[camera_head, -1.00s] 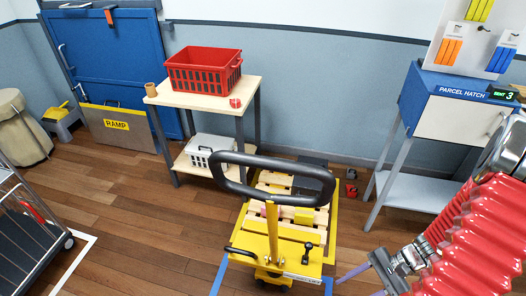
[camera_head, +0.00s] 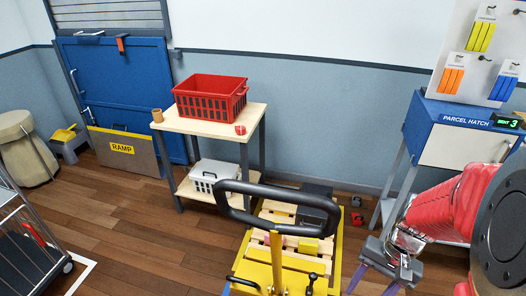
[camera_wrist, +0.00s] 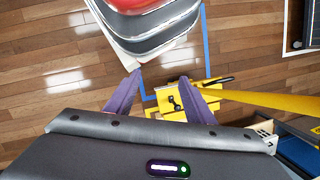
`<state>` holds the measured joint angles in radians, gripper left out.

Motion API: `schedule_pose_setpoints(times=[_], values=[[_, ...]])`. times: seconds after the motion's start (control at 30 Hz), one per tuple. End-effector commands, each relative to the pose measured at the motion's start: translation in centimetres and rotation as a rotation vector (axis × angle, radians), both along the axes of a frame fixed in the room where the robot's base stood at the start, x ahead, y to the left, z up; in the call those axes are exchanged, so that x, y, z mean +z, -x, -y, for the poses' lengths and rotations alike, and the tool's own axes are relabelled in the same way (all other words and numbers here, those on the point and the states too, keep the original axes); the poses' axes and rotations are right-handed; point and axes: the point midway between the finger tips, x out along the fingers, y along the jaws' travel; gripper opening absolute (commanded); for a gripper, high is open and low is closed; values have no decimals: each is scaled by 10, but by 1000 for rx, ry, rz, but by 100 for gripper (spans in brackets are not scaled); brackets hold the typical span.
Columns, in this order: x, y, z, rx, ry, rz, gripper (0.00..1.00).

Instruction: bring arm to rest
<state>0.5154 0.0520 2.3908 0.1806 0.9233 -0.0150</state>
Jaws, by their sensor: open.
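My gripper (camera_head: 376,285) is at the lower right of the head view, at the end of my red-sleeved arm, right of the yellow pallet truck. Its purple fingers are spread apart in the wrist view (camera_wrist: 162,88), with nothing held between them. The gripper hangs above the floor, and part of the yellow truck (camera_wrist: 180,101) shows beyond the fingers.
The yellow pallet truck (camera_head: 262,273) with a black loop handle (camera_head: 283,192) stands left of my gripper. A parcel hatch cabinet (camera_head: 463,121) is behind my arm. A table (camera_head: 204,119) bears a red crate (camera_head: 209,102).

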Motion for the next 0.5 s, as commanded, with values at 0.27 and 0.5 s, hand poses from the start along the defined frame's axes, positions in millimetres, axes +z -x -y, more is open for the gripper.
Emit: schedule_pose_setpoints(times=[0.27,0.5], values=[[43,-7,-13,138,119,117,49],[78,-10,-28,251,208,224,49]])
